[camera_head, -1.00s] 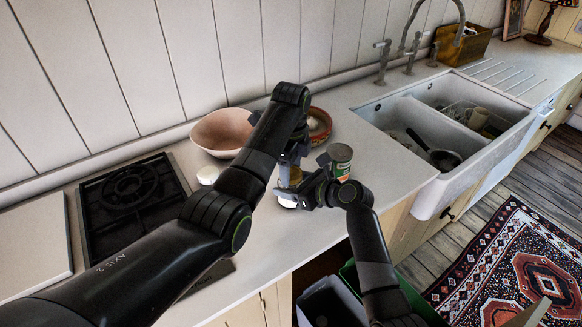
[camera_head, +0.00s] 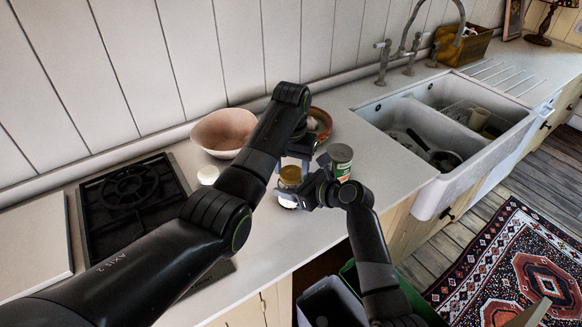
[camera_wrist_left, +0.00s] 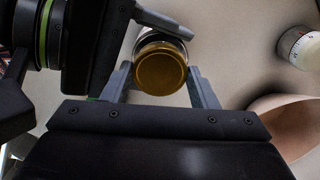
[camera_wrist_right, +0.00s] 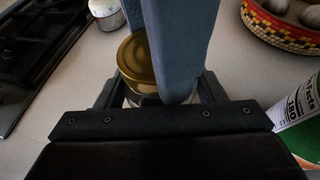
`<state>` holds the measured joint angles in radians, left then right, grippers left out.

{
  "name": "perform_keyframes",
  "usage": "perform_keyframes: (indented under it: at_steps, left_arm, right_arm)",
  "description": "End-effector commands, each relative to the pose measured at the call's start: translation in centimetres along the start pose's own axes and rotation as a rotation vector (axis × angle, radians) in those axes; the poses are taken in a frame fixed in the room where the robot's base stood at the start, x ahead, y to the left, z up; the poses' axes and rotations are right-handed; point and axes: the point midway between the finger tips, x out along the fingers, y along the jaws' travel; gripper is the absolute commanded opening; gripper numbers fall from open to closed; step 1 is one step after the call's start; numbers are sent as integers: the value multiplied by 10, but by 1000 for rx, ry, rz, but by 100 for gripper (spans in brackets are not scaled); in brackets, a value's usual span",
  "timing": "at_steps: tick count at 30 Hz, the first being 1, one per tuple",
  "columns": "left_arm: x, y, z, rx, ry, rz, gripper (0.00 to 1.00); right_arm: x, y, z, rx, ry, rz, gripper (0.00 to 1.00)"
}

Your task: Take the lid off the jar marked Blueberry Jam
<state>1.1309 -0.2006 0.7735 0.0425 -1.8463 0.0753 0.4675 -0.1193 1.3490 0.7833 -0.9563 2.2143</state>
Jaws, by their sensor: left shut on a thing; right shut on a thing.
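A small glass jar (camera_head: 287,202) with a gold lid (camera_head: 290,173) stands upright on the counter; I cannot read its label. In the left wrist view the lid (camera_wrist_left: 160,70) lies between the fingers of my left gripper (camera_wrist_left: 160,82), which is shut on it from above. My right gripper (camera_head: 300,194) is shut on the jar's body from the side. In the right wrist view the lid (camera_wrist_right: 138,60) sits over the glass (camera_wrist_right: 140,98), and a left finger partly covers both. I cannot tell whether the lid is loose.
A tin can (camera_head: 341,158) stands close to the right of the jar. A white dial timer (camera_head: 208,175), a pink bowl (camera_head: 224,130) and a patterned bowl (camera_head: 320,120) are nearby. A hob (camera_head: 130,200) lies left, a sink (camera_head: 440,125) right. The counter's front edge is close.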

Motion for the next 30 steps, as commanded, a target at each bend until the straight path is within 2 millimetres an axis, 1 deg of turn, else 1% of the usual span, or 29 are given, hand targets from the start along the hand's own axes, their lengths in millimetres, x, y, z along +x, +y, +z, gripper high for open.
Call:
perform_keyframes:
  at_steps: [3, 30]
  left_arm:
    - [0, 1, 0, -188, -1, 1, 26]
    - [-2, 0, -1, -1670, 0, 4, 26]
  right_arm:
    - [0, 0, -1, 0, 2, -1, 0]
    - [0, 1, 0, 0, 1, 1, 0]
